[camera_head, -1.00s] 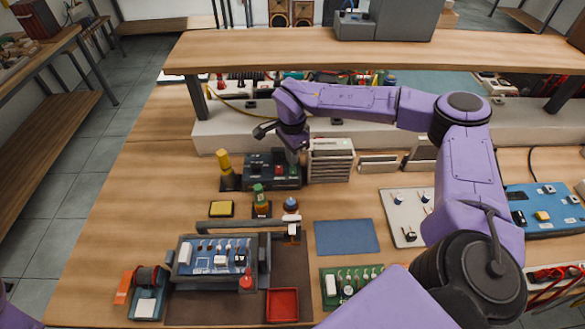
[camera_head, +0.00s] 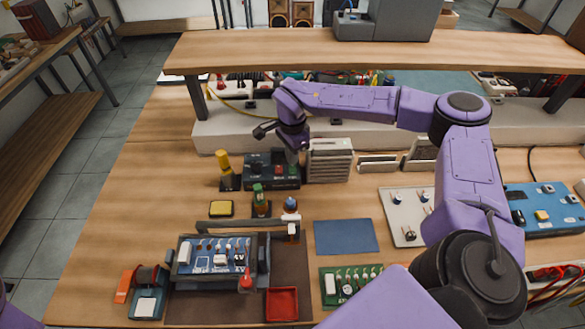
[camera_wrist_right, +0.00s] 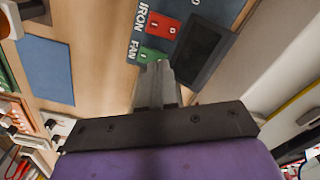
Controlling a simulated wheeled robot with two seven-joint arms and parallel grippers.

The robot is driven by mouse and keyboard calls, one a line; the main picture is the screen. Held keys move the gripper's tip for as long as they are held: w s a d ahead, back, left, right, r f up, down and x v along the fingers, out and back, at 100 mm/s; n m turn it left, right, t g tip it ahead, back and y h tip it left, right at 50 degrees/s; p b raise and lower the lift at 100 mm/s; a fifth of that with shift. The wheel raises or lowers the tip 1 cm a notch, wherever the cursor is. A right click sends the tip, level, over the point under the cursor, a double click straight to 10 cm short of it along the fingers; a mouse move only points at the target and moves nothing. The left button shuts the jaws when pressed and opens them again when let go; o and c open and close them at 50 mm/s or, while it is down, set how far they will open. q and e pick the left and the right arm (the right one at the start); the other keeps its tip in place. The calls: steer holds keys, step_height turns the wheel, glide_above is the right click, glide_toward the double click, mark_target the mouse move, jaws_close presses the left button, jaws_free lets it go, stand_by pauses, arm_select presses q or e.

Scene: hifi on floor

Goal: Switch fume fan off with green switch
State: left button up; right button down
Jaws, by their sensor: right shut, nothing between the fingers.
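The dark control box (camera_head: 258,172) stands on the bench in the head view, with a red switch (camera_head: 279,170) on its face. In the right wrist view the green switch (camera_wrist_right: 151,55) sits beside the label FAN, and the red switch (camera_wrist_right: 162,27) beside IRON. My right gripper (camera_wrist_right: 158,66) is shut and empty. Its fingertips are right at the green switch and partly cover it; I cannot tell if they touch. In the head view my right gripper (camera_head: 293,163) is over the box's right part, hiding the green switch. My left gripper is out of view.
A pale slatted unit (camera_head: 330,161) stands close to the right of the control box. A yellow-topped tool (camera_head: 224,165) is on its left. In front are a circuit-board holder (camera_head: 213,262), a blue mat (camera_head: 346,237) and a red tray (camera_head: 282,304). A shelf (camera_head: 300,52) spans behind.

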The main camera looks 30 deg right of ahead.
steer(key=shift+f+b, duration=0.55)
steer(key=shift+f, duration=0.45)
stand_by(0.6)
steer(key=shift+s, duration=0.1)
step_height(320, 180, up, 7)
steer(key=p, duration=0.7)
steer(key=shift+r, duration=0.1)
